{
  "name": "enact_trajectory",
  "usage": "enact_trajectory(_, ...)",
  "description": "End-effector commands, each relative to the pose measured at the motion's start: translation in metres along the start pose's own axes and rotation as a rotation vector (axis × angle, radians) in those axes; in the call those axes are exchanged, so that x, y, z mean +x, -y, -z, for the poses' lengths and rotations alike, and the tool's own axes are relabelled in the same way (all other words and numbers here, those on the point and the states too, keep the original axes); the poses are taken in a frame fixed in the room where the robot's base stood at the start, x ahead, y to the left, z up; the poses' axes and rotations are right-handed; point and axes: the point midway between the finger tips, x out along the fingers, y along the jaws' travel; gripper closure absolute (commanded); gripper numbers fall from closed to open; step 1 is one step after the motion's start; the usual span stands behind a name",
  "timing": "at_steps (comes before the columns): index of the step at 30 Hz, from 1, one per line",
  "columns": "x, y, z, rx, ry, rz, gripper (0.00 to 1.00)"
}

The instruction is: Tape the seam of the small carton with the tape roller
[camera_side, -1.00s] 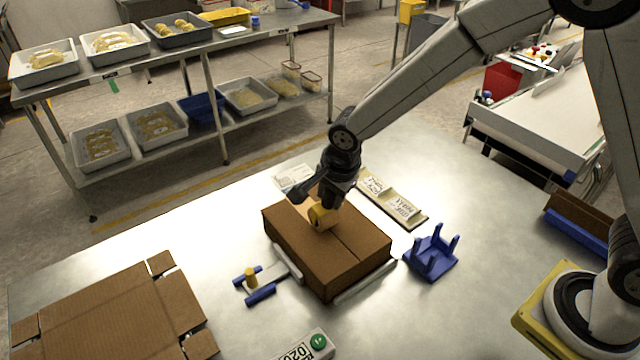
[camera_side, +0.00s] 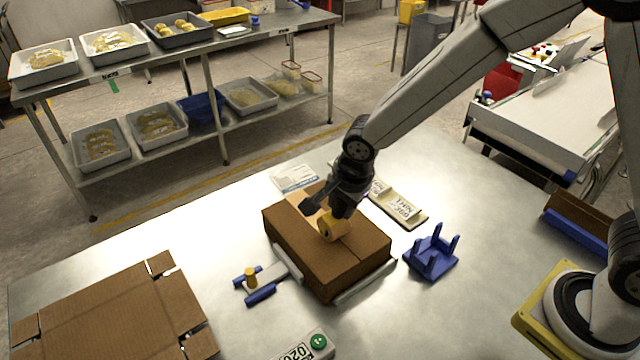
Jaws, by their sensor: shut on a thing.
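The small carton (camera_side: 315,262) is a closed brown box on the steel table, with its seam running across the top. My gripper (camera_side: 334,208) is over the middle of the carton top, shut on the tape roller (camera_side: 331,226), whose yellowish roll is at the top face. The jaws hide much of the roller. A tan strip of tape (camera_side: 310,199) shows on the seam behind the roller, toward the carton's far left edge. The seam on the near right side of the roller looks bare.
A blue pronged stand (camera_side: 432,254) is right of the carton. Pale guides (camera_side: 365,283) edge the carton, with a blue and yellow clamp (camera_side: 258,283) at left. A labelled tray (camera_side: 402,207) lies behind. A flattened carton (camera_side: 112,312) and a display box (camera_side: 305,346) are in front.

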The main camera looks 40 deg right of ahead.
Motion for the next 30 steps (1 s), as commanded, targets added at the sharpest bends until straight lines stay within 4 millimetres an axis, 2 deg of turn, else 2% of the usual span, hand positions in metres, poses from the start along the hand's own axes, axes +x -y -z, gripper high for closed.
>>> enact_trajectory(21, -0.007, -0.026, -0.008, -0.001, 0.0, 0.002, 1.0)
enact_trajectory(30, -0.007, -0.029, -0.008, 0.0, 0.0, 0.001, 1.0)
